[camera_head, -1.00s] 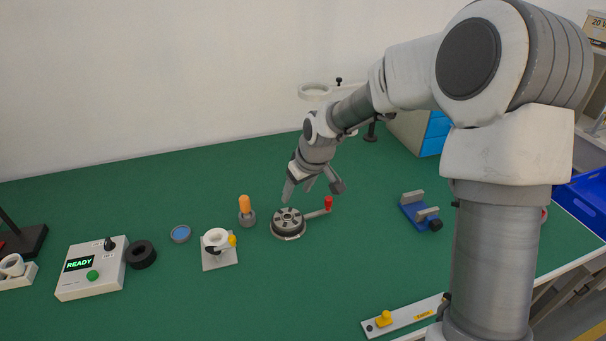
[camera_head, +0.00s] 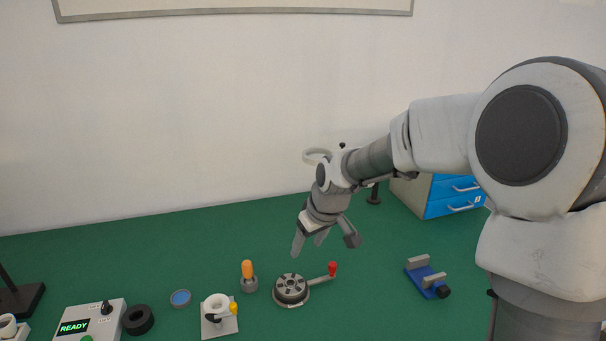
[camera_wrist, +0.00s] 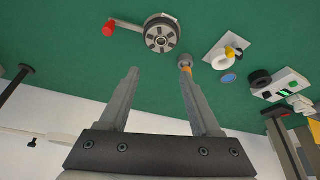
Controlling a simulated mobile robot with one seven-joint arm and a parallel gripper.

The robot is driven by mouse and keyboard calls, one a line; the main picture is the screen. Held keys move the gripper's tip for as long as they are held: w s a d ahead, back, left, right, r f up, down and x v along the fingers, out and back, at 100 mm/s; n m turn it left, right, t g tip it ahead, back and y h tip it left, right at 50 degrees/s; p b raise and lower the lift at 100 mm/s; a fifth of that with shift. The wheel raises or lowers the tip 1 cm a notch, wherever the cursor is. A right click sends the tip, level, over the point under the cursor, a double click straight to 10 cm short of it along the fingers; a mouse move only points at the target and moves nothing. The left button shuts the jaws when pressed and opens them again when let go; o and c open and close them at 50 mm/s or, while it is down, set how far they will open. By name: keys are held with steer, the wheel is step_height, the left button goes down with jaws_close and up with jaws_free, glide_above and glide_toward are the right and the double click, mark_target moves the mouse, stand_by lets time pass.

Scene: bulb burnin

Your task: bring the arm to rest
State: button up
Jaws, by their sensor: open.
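My gripper (camera_head: 325,243) is open and empty. It hangs in the air above the green table, above and behind a round grey fixture (camera_head: 291,288) with a red-knobbed crank (camera_head: 332,269). In the wrist view, both fingers of my gripper (camera_wrist: 160,85) are spread wide with nothing between them. The round fixture (camera_wrist: 161,33) lies beyond the fingertips there. My arm reaches in from the right of the head view, its elbow raised.
An orange-handled tool (camera_head: 247,270) stands in a holder left of the fixture. A white socket stand (camera_head: 217,307), a blue disc (camera_head: 180,298), a black ring (camera_head: 138,320) and a READY box (camera_head: 75,327) sit further left. A blue vise (camera_head: 427,278) and drawers (camera_head: 455,195) are right.

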steer(key=s+d+r+m+t+h+p, duration=0.15)
steer(key=s+d+r+m, duration=0.3)
steer(key=s+r, duration=0.85)
steer(key=s+d+m, duration=0.1)
steer(key=s+d, duration=0.3)
steer(key=s, duration=0.3)
steer(key=s+d+m+h, duration=0.1)
steer(key=s+d, duration=0.2)
steer(key=s, duration=0.4)
steer(key=shift+d, duration=0.4)
steer(key=shift+c, duration=1.1)
steer(key=shift+s+a, duration=0.15)
